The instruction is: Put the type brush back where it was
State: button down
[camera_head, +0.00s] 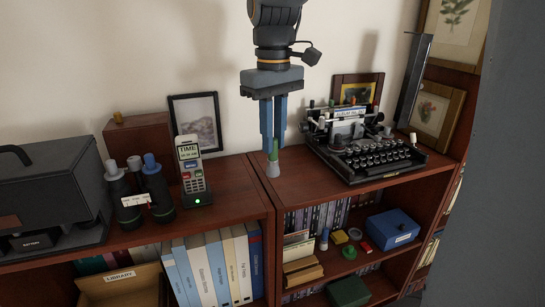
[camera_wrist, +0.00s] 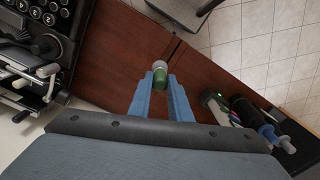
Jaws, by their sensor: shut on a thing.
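My gripper (camera_head: 272,140) points straight down over the bookcase top, between the cordless phone and the typewriter. It is shut on the type brush (camera_head: 273,168), which has a green handle and a pale grey lower end. The brush hangs roughly upright below the fingertips, close to the wooden top; I cannot tell whether it touches. In the wrist view the brush (camera_wrist: 159,75) sits between the blue fingertips (camera_wrist: 160,88). The black typewriter (camera_head: 365,150) stands on the top to the right, with a gap between it and the brush.
The cordless phone (camera_head: 191,170) stands in its dock to the left, beside dark binoculars (camera_head: 140,188). Framed pictures (camera_head: 196,122) lean at the wall behind. The wooden top (camera_head: 235,185) is bare around the brush. Lower shelves hold books (camera_head: 215,268) and a blue box (camera_head: 392,229).

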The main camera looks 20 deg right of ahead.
aim_at(274, 163)
jog(key=shift+f+p, duration=0.45)
jog(key=shift+f, duration=1.95)
jog(key=c, duration=1.6)
grip_release()
jog(key=shift+c, duration=0.2)
notch_tip(274, 163, up, 12)
jog(key=b, duration=0.2)
jog(key=shift+f+b, duration=0.1)
jog(key=shift+b, duration=0.3)
